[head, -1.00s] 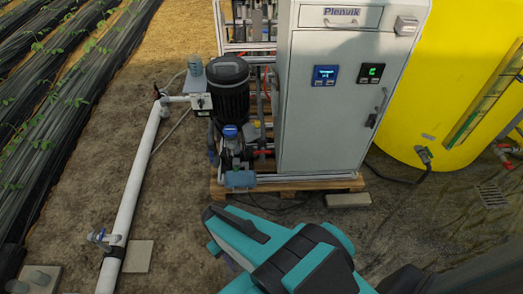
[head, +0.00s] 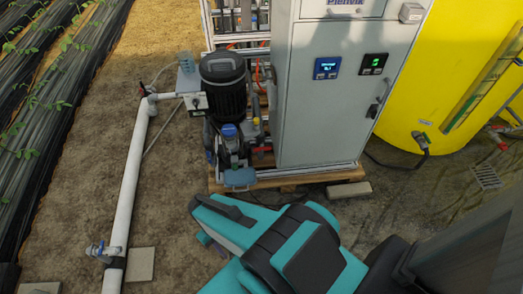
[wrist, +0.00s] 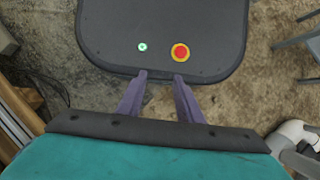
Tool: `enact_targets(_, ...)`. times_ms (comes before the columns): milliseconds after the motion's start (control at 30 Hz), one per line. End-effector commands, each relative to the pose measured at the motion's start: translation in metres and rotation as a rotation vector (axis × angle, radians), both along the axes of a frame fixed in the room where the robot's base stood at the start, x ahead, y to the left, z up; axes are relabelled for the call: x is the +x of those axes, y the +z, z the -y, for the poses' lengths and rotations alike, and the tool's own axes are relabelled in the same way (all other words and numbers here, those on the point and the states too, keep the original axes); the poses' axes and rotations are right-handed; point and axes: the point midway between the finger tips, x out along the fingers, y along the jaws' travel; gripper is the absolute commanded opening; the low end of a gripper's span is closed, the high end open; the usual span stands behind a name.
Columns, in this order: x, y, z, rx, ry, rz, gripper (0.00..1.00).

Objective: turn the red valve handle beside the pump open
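The black pump (head: 223,88) with a blue lower part stands on the pallet to the left of the grey cabinet. A small red piece (head: 262,150), likely the valve handle, shows low between pump and cabinet; its exact position is too small to tell. My teal arm reaches across the bottom of the head view, in front of the pallet and apart from the pump. My gripper (wrist: 160,80) shows in the wrist view with its two purple fingers apart and nothing between them. The handle is not seen in the wrist view.
The grey cabinet (head: 328,95) stands right of the pump on the wooden pallet (head: 290,182). A yellow tank (head: 430,70) stands at right. Bare ground lies before the pallet.

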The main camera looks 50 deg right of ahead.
Motion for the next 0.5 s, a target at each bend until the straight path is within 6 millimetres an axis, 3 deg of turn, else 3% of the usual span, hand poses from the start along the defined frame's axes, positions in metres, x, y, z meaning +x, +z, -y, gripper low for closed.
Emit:
enact_targets(300,0.009,-0.013,0.001,0.041,-0.066,-0.005,0.33)
enact_targets(500,0.028,-0.033,0.016,0.129,-0.187,-0.009,0.33)
